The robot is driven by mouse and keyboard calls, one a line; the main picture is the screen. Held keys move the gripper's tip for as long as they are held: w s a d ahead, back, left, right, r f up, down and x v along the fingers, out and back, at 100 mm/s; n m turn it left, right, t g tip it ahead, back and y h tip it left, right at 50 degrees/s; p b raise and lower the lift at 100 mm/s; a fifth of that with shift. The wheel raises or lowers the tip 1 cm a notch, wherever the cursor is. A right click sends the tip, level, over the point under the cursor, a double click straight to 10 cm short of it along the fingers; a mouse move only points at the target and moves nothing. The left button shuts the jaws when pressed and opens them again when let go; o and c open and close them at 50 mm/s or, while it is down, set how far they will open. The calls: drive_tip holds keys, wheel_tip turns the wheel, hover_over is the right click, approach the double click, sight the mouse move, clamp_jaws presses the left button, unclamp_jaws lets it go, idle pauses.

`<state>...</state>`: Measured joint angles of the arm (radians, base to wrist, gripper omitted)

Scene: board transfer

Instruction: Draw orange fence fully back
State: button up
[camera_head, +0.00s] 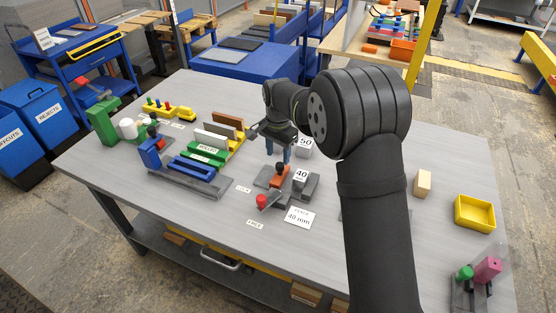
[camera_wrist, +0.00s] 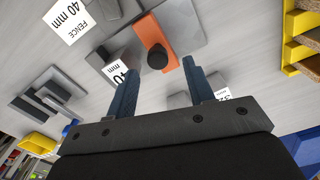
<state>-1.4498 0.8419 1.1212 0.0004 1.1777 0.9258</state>
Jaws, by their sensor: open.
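The orange fence (camera_head: 277,180) sits on a grey base plate near the middle of the bench, with a black knob (camera_head: 280,167) on top. The wrist view shows the fence (camera_wrist: 151,32) and its knob (camera_wrist: 157,58) close up. My gripper (camera_head: 279,156) is open, its two blue fingers pointing down just above the knob. In the wrist view the knob appears between the fingertips (camera_wrist: 160,58); I cannot tell whether they touch it. A red knob (camera_head: 261,201) stands at the front of the plate, beside the LOCK and FREE labels.
A grey block marked 40 (camera_head: 301,175) is close to the fence's right side, and a 50 block (camera_head: 305,147) stands behind. A FENCE 40 mm card (camera_head: 299,217) lies in front. A blue-and-grey fixture (camera_head: 190,174) stands left; open bench lies between.

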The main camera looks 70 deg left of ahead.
sight(280, 165)
wheel_tip(280, 165, up, 13)
drive_tip(key=shift+r, duration=0.2)
drive_tip(key=shift+f, duration=0.1)
idle(0.5)
wheel_tip(280, 165, down, 17)
drive_tip(key=shift+f, duration=0.15)
drive_tip(key=shift+w+d, duration=0.25)
idle(0.3)
